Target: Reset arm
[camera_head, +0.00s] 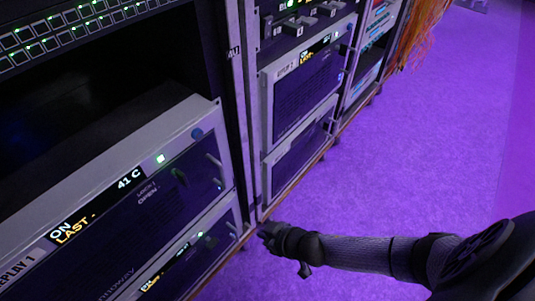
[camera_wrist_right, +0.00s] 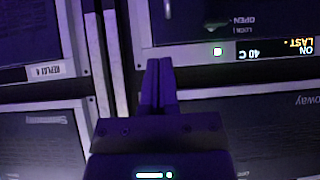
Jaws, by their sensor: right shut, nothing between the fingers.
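My right gripper (camera_head: 268,231) shows in the head view at the lower middle, near the base of the rack's vertical post. Its arm comes in from the right edge. In the right wrist view the gripper (camera_wrist_right: 157,75) points at the rack front, its two fingers together with nothing between them. In that view the fingers overlap a seam beside a server unit with an "ON LAST" display (camera_wrist_right: 285,48); I cannot tell whether they touch it. My left gripper is not in the head view.
A large server unit (camera_head: 196,117) marked "REPLAY 1" stands at left with handles sticking out. More rack units (camera_head: 305,88) stand behind. Orange cables (camera_head: 420,35) hang at the back. The purple carpet (camera_head: 430,150) at right is clear apart from my arm.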

